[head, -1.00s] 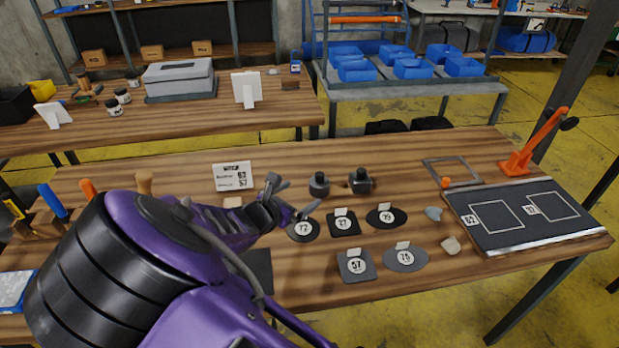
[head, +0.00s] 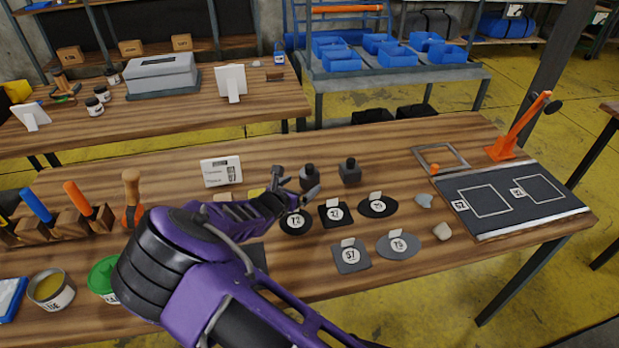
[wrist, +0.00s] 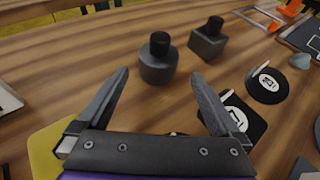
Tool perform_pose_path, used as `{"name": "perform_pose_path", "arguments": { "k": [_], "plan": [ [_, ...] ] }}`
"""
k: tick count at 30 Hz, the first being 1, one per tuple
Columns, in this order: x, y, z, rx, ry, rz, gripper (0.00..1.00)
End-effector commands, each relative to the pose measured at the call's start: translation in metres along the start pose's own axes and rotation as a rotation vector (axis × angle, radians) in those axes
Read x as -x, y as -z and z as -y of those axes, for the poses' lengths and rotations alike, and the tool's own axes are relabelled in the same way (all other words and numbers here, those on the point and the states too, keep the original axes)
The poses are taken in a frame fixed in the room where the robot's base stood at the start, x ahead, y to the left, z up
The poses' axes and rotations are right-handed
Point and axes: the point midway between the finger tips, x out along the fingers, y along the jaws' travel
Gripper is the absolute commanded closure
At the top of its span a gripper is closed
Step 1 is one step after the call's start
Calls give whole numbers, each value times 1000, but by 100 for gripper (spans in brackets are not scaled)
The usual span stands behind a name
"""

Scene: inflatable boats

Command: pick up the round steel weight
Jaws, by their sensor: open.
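The round steel weight (head: 310,178) is a dark grey cylinder with a black knob, standing upright on the wooden bench. In the wrist view the round weight (wrist: 158,66) is ahead of my gripper (wrist: 160,74), roughly centred between the fingertips. My gripper (head: 297,180) is open and empty, low over the bench just left of the weight. I cannot tell whether a finger touches it. A second, square-bodied steel weight (head: 350,173) with a black knob stands close on the right; it also shows in the wrist view (wrist: 208,38).
Numbered black patches (head: 336,214) lie in front of the weights, with grey patches (head: 351,256) nearer. A white label card (head: 221,171) stands left of my gripper. A dark board (head: 520,200) and an orange lever (head: 518,130) are at the right. Bare wood lies behind the weights.

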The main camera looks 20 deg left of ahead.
Motion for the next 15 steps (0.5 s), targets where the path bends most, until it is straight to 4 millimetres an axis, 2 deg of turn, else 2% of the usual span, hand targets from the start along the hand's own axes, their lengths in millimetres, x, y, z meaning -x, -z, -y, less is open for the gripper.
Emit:
{"name": "perform_pose_path", "arguments": {
  "k": [5, 10, 15],
  "plan": [
    [-17, -3, -1, -1, 1, 0, 0],
    [-43, -6, -2, -2, 2, 0, 0],
    [-54, -5, -3, 0, 0, -2, 0]
  ]
}}
